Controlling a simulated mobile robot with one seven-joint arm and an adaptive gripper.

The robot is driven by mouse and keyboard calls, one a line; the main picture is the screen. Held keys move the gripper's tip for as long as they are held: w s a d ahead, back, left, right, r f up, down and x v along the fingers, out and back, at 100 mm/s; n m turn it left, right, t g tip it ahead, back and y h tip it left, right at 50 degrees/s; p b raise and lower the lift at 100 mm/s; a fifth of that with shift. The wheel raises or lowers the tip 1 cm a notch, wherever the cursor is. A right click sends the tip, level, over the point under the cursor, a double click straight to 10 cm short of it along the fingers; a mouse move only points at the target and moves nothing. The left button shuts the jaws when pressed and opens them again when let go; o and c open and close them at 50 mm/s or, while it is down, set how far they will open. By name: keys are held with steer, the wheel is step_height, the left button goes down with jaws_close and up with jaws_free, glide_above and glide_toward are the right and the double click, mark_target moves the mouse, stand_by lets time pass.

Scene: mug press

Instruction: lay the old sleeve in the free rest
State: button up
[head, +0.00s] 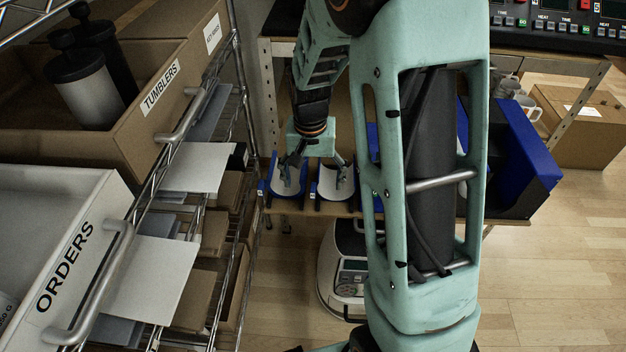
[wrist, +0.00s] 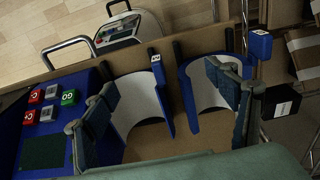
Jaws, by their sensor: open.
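Two blue rests stand side by side on the wooden shelf, the left one (head: 264,188) and the right one (head: 317,197) in the head view. Each shows a pale curved sheet, one at the left (head: 289,180) and one at the right (head: 333,182). In the wrist view the sheets show as a left one (wrist: 140,100) and a right one (wrist: 205,88). I cannot tell which is the old sleeve and which is only a rest's lining. My gripper (head: 314,168) is above the rests, fingers spread wide and empty. In the wrist view its fingers (wrist: 165,95) overlap both rests.
A blue and black device (head: 525,150) stands on the shelf at right, partly behind my arm. A blue panel with keys (wrist: 48,115) is left in the wrist view. A white machine (head: 345,270) is below the shelf. A wire rack with bins (head: 118,205) fills the left.

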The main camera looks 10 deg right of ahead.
steer(key=shift+r+p, duration=2.3)
steer(key=shift+r, duration=0.95)
